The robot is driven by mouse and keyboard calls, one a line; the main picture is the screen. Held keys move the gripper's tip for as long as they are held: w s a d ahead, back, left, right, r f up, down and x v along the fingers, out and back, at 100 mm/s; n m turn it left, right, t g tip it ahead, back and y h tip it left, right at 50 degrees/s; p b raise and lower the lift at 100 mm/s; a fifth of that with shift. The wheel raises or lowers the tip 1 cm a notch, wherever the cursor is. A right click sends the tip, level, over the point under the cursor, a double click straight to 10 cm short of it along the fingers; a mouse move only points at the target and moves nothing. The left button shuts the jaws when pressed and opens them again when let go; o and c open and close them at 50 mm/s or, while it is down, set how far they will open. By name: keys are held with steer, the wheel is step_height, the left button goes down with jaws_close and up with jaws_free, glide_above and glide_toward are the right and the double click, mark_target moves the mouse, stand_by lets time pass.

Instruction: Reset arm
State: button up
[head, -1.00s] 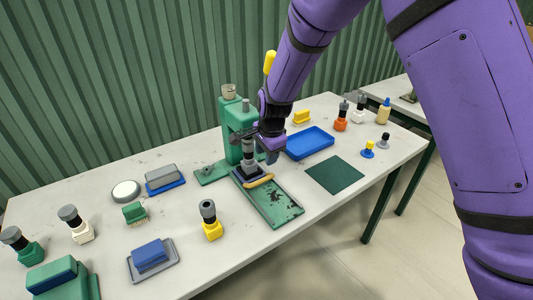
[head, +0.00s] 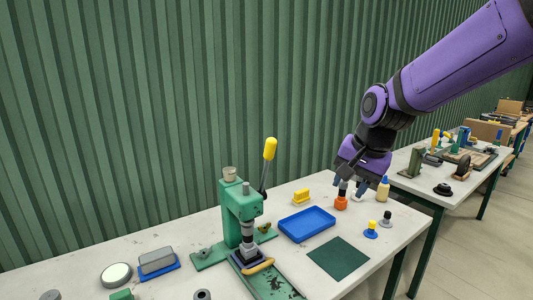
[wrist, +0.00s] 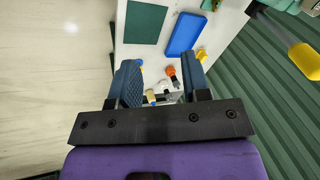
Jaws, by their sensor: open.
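My purple arm reaches in from the upper right in the head view. My gripper (head: 364,181) is above the far right part of the white table, over an orange-based tool (head: 341,203) with a dark handle. In the wrist view the gripper (wrist: 160,85) has its two blue-grey fingers wide apart and nothing between them. The orange-based tool (wrist: 171,72) and a yellow-and-white bottle (wrist: 151,98) show below, beyond the fingers.
A green press (head: 241,215) with a yellow-knobbed lever (head: 269,149) stands left of my gripper. A second table (head: 425,181) stands behind on the right. Air above the tables is free.

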steer(key=s+d+r+n, duration=0.2)
steer(key=s+d, duration=0.2)
steer(key=s, duration=0.3)
steer(key=s+d+r+n+t+h, duration=0.1)
steer(key=s+d+r+n, duration=0.1)
steer(key=s+d, duration=0.2)
steer(key=s+d+r+n+t+h, duration=0.1)
steer(key=s+d, duration=0.3)
steer(key=s, duration=0.7)
steer(key=shift+d+r+n, duration=0.25)
steer(key=shift+r+n, duration=0.15)
steer(key=shift+r, duration=0.3)
